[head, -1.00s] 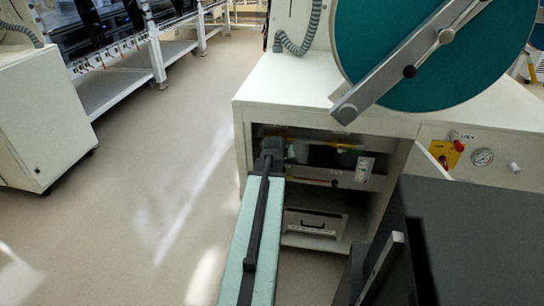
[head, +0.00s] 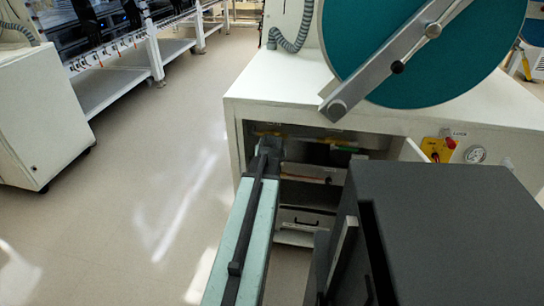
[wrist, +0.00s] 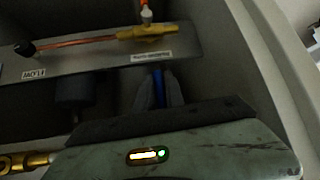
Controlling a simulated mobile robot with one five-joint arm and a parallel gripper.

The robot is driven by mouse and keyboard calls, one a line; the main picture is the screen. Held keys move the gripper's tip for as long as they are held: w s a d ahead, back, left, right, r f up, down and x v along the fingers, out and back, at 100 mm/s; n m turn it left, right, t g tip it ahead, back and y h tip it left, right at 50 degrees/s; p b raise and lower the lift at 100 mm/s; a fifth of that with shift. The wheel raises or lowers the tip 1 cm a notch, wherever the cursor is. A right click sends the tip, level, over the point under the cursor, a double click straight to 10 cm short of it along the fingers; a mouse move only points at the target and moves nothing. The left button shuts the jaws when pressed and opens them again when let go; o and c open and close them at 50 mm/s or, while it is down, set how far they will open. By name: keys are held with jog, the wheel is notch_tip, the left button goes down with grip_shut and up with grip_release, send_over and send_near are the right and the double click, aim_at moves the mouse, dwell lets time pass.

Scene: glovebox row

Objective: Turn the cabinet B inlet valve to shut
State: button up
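My arm reaches into the open bay of the white cabinet (head: 300,112); my gripper (head: 268,150) is at the bay's left side, its tips hard to see there. In the wrist view my gripper's two dark fingers (wrist: 161,90) stand close along both sides of a narrow blue handle (wrist: 159,84), with no clear gap. What the handle joins is hidden. A brass valve (wrist: 148,32) with a red and white top sits on the panel (wrist: 100,60) beyond, joined to a copper tube (wrist: 75,42). The label (wrist: 151,57) under it is too blurred to read.
A black knob (wrist: 25,49) is at the tube's end, above an upside-down FLOW label (wrist: 33,73). A dark grey box (head: 450,230) stands close at the right. A teal disc (head: 400,50) is above the cabinet. The floor (head: 130,200) at left is clear.

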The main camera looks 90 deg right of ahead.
jog(key=o, duration=0.4)
jog(key=shift+w, duration=0.3)
jog(key=shift+s, duration=0.15)
jog(key=shift+r, duration=0.15)
jog(key=p+v, duration=0.5)
jog(key=v, duration=0.2)
jog(key=shift+a+r+p, duration=0.2)
jog(key=shift+a+p, duration=0.1)
